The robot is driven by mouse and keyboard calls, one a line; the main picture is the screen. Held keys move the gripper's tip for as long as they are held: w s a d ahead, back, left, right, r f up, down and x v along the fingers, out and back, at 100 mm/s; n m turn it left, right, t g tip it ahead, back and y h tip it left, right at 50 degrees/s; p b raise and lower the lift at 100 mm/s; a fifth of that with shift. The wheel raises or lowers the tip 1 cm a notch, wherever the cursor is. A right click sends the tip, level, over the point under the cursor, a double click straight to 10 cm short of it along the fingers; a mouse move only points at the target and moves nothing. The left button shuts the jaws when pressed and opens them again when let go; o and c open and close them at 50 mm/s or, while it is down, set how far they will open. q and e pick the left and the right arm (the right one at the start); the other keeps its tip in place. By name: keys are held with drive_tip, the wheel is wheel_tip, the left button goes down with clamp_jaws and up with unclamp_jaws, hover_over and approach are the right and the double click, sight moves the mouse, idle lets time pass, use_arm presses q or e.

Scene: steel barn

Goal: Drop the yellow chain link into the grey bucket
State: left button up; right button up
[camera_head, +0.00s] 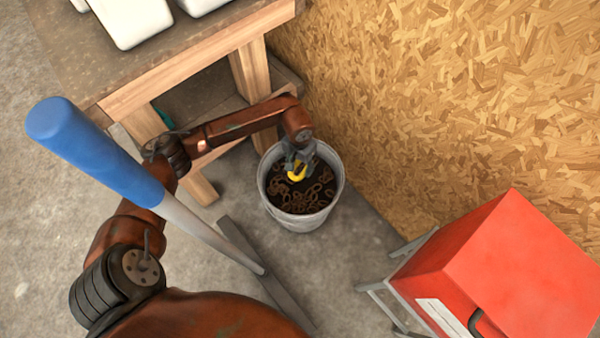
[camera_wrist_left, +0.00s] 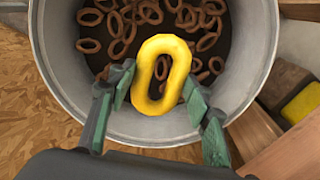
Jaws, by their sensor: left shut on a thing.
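The yellow chain link (camera_head: 298,174) is an oval ring held in my left gripper (camera_head: 296,162). In the left wrist view the link (camera_wrist_left: 148,92) sits between the two fingers of the left gripper (camera_wrist_left: 158,84), which are shut on it. The grey bucket (camera_head: 331,205) stands on the floor, and the link and fingers are over its opening. The bucket's rim (camera_wrist_left: 50,72) surrounds them in the left wrist view. Several rusty brown links lie inside the bucket. How high the yellow link is above them is hard to tell. My right gripper is not in view.
A wooden workbench (camera_head: 215,58) with white objects on top stands at the upper left. A chipboard wall (camera_head: 440,90) rises behind the bucket. A red box (camera_head: 510,265) on a grey stand is at the right. A blue-handled pole (camera_head: 105,155) crosses the left.

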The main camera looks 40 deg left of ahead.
use_arm(q)
drive_tip(key=o, duration=1)
drive_tip(key=shift+r, duration=0.3)
drive_tip(key=o, duration=0.4)
drive_tip(key=shift+f, duration=0.2)
drive_tip(key=shift+c, duration=0.2)
drive_tip(key=shift+s+f, duration=0.1)
wheel_tip(320, 180, up, 12)
